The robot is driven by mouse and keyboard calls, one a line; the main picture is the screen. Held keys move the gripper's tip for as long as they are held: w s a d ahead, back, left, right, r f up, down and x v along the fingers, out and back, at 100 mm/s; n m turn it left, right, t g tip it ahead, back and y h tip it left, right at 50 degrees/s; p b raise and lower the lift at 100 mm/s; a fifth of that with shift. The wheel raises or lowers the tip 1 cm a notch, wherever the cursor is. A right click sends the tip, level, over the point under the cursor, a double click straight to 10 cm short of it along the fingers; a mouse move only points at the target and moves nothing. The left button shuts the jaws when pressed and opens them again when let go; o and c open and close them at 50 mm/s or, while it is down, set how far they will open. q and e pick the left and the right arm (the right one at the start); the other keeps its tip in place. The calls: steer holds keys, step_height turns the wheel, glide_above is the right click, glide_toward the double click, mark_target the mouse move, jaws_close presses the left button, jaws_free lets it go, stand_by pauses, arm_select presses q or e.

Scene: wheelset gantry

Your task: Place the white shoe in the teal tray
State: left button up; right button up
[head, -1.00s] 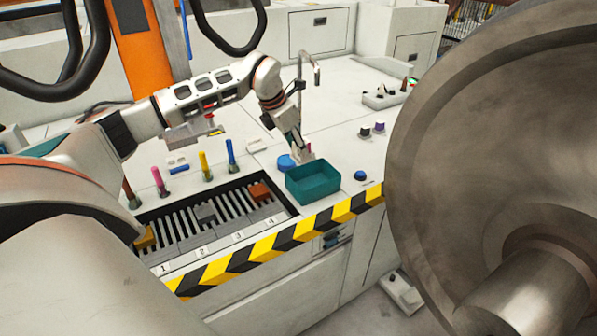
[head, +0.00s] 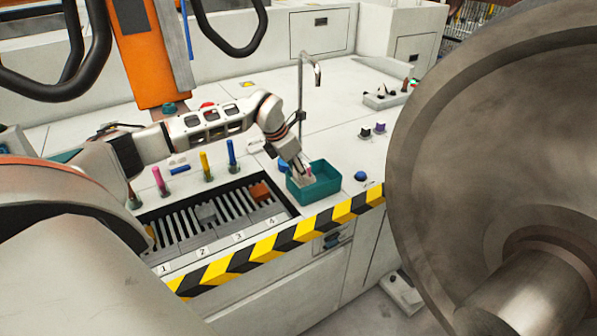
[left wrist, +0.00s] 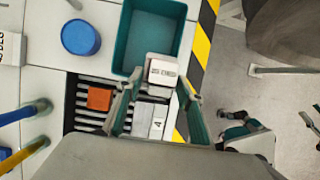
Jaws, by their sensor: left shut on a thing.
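The white shoe (left wrist: 162,70) is a small pale block with dark lettering. My left gripper (left wrist: 160,87) is shut on it, with one finger on each side. In the head view my left gripper (head: 303,175) points down over the teal tray (head: 318,191), its tips at about the tray's opening. The fingers largely hide the shoe there. In the left wrist view the teal tray (left wrist: 124,45) is an open box with a bare floor, and the shoe overlaps its near edge. I cannot tell whether the shoe touches the tray. My right gripper is not in view.
A blue round lid (left wrist: 81,37) lies beside the tray. A slotted rack (head: 190,228) with numbered lanes and an orange block (head: 259,191) is left of it. Upright pegs (head: 205,166) stand behind the rack. A large metal wheel (head: 450,130) looms at right.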

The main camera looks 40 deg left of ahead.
arm_select(q)
steer(key=shift+f, duration=0.4)
steer(key=shift+f, duration=0.2)
steer(key=o, duration=1.1)
